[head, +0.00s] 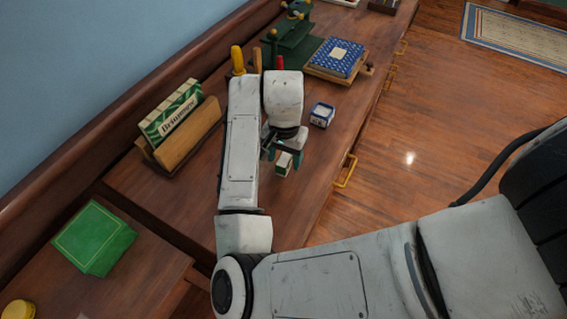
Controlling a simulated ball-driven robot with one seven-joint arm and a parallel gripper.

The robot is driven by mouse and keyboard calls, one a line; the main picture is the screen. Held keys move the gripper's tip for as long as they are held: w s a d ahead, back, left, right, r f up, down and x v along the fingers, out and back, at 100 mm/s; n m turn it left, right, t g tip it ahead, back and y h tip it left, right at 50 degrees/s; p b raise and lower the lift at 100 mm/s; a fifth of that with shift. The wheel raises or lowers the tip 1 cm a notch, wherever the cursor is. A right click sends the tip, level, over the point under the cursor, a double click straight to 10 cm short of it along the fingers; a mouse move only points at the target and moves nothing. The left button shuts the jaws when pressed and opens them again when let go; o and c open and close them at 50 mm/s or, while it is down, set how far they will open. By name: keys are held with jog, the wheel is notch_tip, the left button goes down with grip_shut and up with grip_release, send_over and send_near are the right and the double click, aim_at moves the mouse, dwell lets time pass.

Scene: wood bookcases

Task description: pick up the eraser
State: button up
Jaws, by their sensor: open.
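A small white block with a green side (284,165), which looks like the eraser, is on the wooden desk top (312,165). My gripper (282,156) points down at this block, with its teal fingers apart. The block shows between or just below the fingertips. I cannot tell whether the fingers touch it. Part of the block is hidden by the gripper.
A blue-and-white box (322,115) stands close to the right of my gripper. A wooden holder (187,138) with a green-and-white box is at left. A green box (94,238) is at lower left. The desk's right edge is near.

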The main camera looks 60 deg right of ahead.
aim_at(284, 160)
jog(key=shift+w+f, duration=0.1)
jog(key=shift+f, duration=1.6)
jog(key=c, duration=1.1)
